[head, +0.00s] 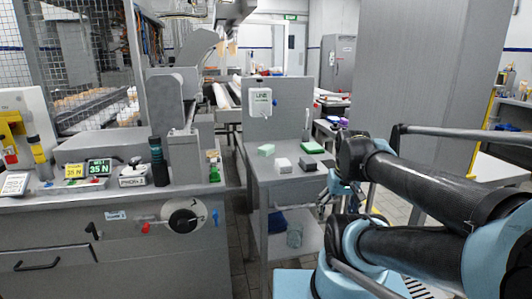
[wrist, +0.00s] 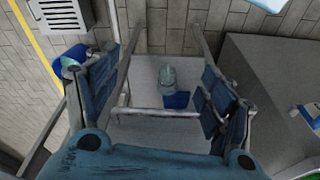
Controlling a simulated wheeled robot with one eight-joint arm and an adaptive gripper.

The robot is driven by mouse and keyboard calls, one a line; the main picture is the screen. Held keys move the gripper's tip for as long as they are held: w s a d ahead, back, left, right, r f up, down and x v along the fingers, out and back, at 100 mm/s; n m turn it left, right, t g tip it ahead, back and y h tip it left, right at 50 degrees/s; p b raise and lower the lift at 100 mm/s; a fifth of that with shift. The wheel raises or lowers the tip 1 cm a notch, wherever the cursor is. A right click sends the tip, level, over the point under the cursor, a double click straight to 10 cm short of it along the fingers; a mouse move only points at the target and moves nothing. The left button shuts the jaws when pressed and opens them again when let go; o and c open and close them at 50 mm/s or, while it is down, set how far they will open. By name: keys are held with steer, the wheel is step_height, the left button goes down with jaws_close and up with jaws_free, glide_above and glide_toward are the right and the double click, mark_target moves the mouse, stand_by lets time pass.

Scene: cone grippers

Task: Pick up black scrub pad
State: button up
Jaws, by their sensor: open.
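The black scrub pad appears to be the small dark block (head: 307,163) on the grey cart top, in the head view. It lies right of a light grey block (head: 283,165) and in front of a green pad (head: 312,147). I cannot make it out in the wrist view. My gripper (head: 335,195) is right of the pad by the cart's edge, partly hidden by my arm in the head view. In the wrist view my gripper (wrist: 160,95) is open, its blue fingers wide apart with nothing held between them.
A pale green block (head: 266,150) also lies on the cart top (head: 262,182). An upright panel (head: 290,100) stands at its back. The lower shelf holds a clear jar (wrist: 167,75) and blue cloth (wrist: 177,100). A machine counter (head: 120,205) stands left, across a narrow gap.

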steer(key=w+a+r+n+y, duration=0.1)
steer(key=w+a+r+n, duration=0.25)
steer(key=w+r, duration=0.45)
steer(key=w+a+r+n+y, duration=0.1)
steer(key=w+a+r+n, duration=0.1)
steer(key=w+a+r, duration=0.5)
steer(key=n+y, duration=0.3)
steer(key=n, duration=0.3)
glide_toward(267, 147)
steer(key=shift+t, duration=0.3)
steer(key=x, duration=0.9)
steer(key=shift+f, duration=0.3)
steer(key=c, duration=1)
steer(key=shift+o, duration=0.2)
steer(key=shift+r, duration=0.1)
